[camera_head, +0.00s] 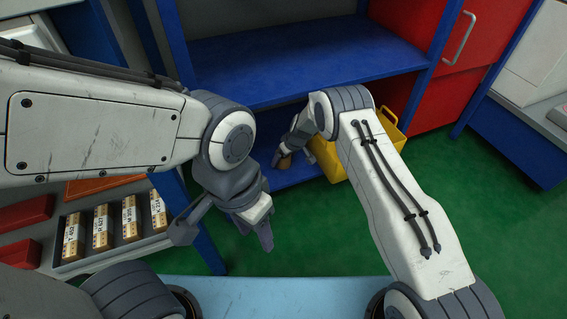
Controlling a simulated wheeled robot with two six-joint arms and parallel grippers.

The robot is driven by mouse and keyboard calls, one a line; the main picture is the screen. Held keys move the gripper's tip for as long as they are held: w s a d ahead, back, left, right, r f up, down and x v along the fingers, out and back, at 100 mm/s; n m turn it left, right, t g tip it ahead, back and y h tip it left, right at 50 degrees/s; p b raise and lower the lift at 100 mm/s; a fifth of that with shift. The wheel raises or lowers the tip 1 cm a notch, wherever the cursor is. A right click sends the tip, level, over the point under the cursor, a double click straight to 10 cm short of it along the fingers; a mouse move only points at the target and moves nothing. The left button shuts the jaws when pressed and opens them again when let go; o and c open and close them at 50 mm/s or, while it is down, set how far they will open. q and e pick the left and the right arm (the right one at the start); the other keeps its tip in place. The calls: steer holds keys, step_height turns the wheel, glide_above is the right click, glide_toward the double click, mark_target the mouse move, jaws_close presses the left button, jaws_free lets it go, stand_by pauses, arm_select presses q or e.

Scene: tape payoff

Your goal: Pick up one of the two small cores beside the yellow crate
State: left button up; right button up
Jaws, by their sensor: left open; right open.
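The yellow crate (390,134) stands at the right end of the low blue shelf, partly hidden behind my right arm. One small brown core (285,164) shows on that shelf, left of the crate. My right gripper (279,156) is open and reaches down at this core; I cannot tell whether the core is between its fingers or touching them. A second core cannot be made out; my arm covers part of that area. My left gripper (224,234) is open and empty, hanging over the floor in front of the shelf, well apart from the crate.
A blue shelf board (300,62) lies above the low shelf (285,182). At left, a tray (85,261) holds several labelled rolls beside red bins (25,212). A red cabinet (440,95) stands right. Green floor (310,240) is clear in front.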

steer(key=shift+w+a+f, duration=0.15)
steer(key=shift+w+f, duration=0.05)
steer(key=shift+f, duration=0.3)
arm_select(q)
steer(key=shift+f, duration=0.35)
arm_select(e)
steer(key=c, duration=1.3)
arm_select(q)
steer(key=shift+r, duration=0.1)
arm_select(e)
steer(key=shift+r, duration=0.15)
